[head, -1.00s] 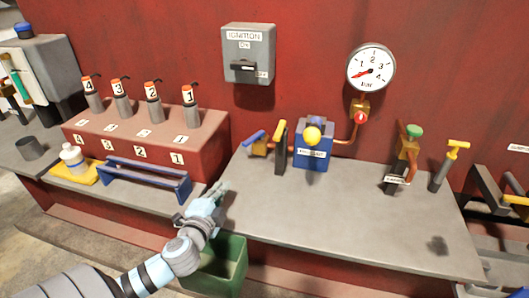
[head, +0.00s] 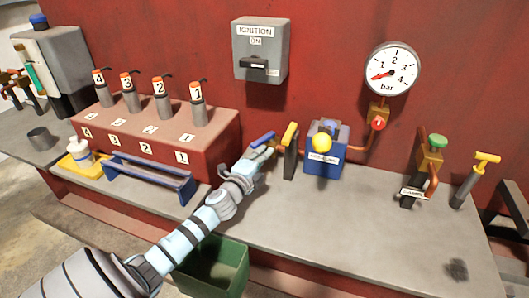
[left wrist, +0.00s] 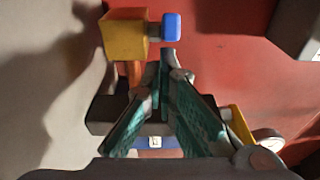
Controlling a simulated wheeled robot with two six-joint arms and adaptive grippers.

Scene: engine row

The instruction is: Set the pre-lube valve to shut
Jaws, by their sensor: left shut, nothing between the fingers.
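The brass valve body (left wrist: 125,38) with a blue lever (head: 263,138) stands left of a blue pump box (head: 325,163). The box's label is too small to read surely. The lever's blue end also shows in the left wrist view (left wrist: 171,27), just beyond the fingertips. My left gripper (head: 260,154) is shut and empty, right beside the lever; I cannot tell whether it touches it. In the head view the gripper hides most of the valve body. My right gripper is not in view.
A dark post with a yellow handle (head: 290,136) stands close to the right of the lever. A gauge (head: 391,69) and a green-knobbed valve (head: 436,150) are further right. A green bin (head: 222,268) hangs below my left arm. The bench front is mostly clear.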

